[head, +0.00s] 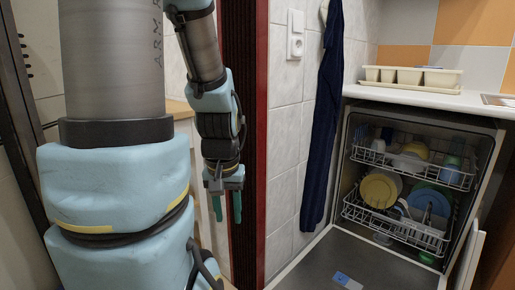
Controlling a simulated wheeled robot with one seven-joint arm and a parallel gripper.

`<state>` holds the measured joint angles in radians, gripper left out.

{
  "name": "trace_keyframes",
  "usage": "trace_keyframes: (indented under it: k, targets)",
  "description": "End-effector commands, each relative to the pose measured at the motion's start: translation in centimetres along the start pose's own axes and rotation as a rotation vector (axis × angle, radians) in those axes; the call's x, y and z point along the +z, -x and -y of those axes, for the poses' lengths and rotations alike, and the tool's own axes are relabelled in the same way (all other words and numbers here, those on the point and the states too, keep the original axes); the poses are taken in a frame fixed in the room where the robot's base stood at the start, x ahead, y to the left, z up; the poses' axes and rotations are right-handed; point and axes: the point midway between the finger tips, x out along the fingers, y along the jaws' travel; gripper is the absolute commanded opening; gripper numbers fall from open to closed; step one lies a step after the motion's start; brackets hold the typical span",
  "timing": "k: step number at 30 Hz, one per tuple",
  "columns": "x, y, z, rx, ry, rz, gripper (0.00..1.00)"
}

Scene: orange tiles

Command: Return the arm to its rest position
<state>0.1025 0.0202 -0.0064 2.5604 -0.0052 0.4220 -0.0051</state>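My arm fills the left of the head view, with light blue joint covers and grey links. It bends over at the top and comes down again. My gripper (227,207) hangs at its end, pointing down, with two green fingers. The fingers are apart with a gap between them, and I see nothing held there. The gripper is in front of the dark red upright panel, left of the tiled wall. The upper bend of the arm is cut off by the picture's top edge.
An open dishwasher (340,262) stands at the right, its door lowered and its racks (398,231) holding dishes. A cream container (412,78) stands on the counter (432,101). A wooden surface lies behind my arm.

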Motion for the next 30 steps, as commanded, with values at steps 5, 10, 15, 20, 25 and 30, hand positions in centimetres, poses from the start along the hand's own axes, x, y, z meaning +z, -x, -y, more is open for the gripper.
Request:
trace_keyframes:
  k: [5,10,15,20,25,30]
  targets:
    - [-1.0,7.3,0.0,0.000,0.000,0.000,0.40]
    - [-1.8,12.5,-0.1,0.000,0.000,0.000,0.40]
    - [-2.5,17.7,-0.1,0.000,0.000,0.000,0.40]
    - [-3.1,21.9,-0.1,0.000,0.000,0.000,0.40]
    - [-3.4,24.2,-0.1,0.000,0.000,0.000,0.40]
    - [-3.5,24.7,-0.1,0.000,0.000,0.000,0.40]
